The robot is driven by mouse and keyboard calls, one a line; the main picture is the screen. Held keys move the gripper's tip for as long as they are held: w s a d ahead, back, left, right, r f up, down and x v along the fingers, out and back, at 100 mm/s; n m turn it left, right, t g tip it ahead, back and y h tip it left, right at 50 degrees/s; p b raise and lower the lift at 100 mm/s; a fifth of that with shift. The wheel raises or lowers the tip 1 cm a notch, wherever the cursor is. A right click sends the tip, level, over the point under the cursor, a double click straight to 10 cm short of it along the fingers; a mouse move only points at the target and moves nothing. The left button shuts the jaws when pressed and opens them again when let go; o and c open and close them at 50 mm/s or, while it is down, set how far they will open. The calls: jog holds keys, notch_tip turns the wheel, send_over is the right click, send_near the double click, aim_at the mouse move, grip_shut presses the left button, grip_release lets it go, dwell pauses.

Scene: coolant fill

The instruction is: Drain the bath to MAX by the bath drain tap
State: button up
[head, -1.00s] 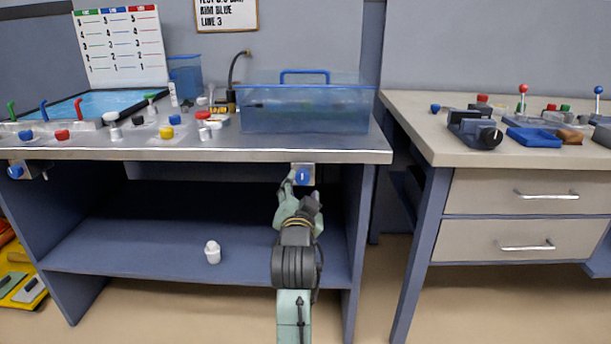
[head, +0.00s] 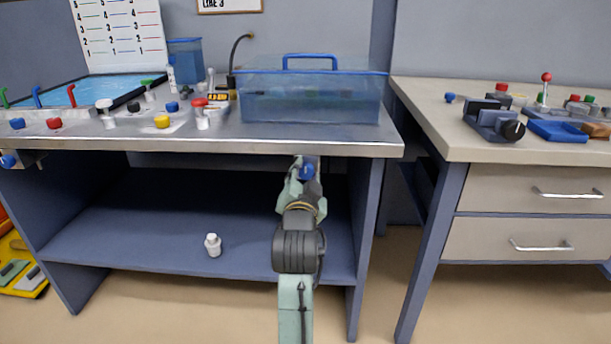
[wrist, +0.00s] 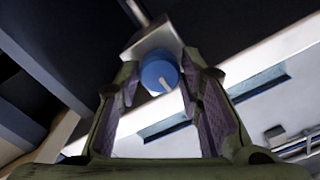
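A blue round tap knob (head: 307,171) with a pale mark hangs on a metal block under the bench's front edge, below the clear blue-rimmed tank (head: 310,105). In the wrist view the knob (wrist: 160,75) sits between the fingertips of my gripper (wrist: 161,88), with the fingers spread on either side. My gripper (head: 302,182) reaches up to the knob from below in the head view. No firm contact shows. A second blue tap knob (head: 8,161) is at the bench's left end, below a tray of blue liquid (head: 95,96). No MAX mark or clear liquid level is readable on the tank.
The bench top (head: 250,143) overhangs the tap. A white bottle (head: 213,245) stands on the lower shelf (head: 130,245). A side bench with drawers (head: 530,190) stands to the right, past a bench leg (head: 368,230). Several coloured knobs sit on the bench's left half.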

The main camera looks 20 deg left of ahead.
jog(key=c, duration=0.6)
jog(key=shift+c, duration=0.2)
jog(key=shift+r+n+p, duration=0.15)
jog(key=shift+n+p, duration=0.95)
jog(key=shift+n, duration=0.5)
jog(key=shift+n+p, duration=0.65)
jog(key=shift+n, duration=0.55)
jog(key=o, duration=1.1)
jog(key=shift+o, duration=0.2)
